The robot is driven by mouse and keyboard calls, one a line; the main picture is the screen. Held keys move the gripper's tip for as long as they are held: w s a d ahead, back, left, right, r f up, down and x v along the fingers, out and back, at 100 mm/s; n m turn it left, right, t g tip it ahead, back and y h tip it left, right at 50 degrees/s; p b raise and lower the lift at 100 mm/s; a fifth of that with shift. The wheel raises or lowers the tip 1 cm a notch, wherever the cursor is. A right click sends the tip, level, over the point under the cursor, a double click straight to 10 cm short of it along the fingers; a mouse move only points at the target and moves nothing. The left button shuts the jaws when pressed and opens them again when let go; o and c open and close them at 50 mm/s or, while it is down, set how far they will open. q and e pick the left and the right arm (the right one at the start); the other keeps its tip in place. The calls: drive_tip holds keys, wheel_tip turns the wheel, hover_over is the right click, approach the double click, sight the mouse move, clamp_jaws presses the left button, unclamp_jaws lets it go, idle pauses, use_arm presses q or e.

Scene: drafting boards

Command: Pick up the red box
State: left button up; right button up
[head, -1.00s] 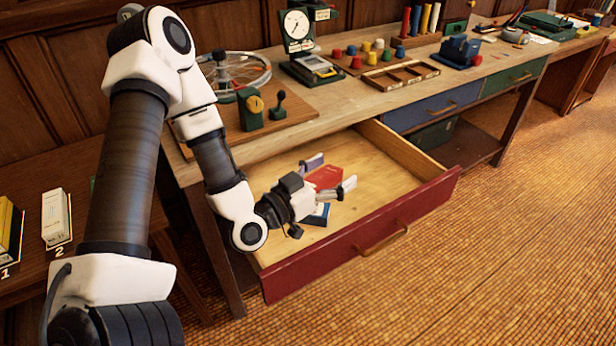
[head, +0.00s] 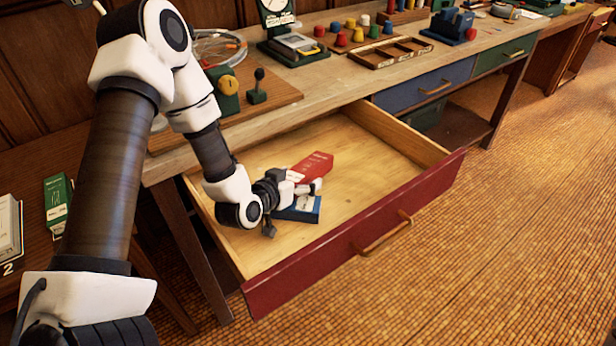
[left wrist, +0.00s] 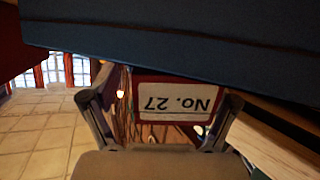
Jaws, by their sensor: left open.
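The red box (head: 314,165) lies in the open drawer, its near left end partly hidden by my left gripper (head: 305,181). The gripper is open, at that end of the box, above the blue box (head: 298,210). In the head view I cannot tell whether the fingers touch the red box. In the left wrist view the two fingers (left wrist: 158,118) stand apart, with a red surface with a white "No. 27" label (left wrist: 176,103), upside down, showing between them. A dark blue surface fills the top of that view. My right gripper is not in view.
The red-fronted drawer (head: 352,262) has bare wood to the right of the boxes, and its walls stand around them. The bench top (head: 335,88) above holds a dial device, coloured pegs and a wooden tray. A side table at the left holds boxed items.

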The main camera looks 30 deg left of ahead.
use_arm(q)
drive_tip(key=c, duration=1.4)
drive_tip(key=shift+r, duration=0.15)
drive_tip(key=shift+c, duration=0.8)
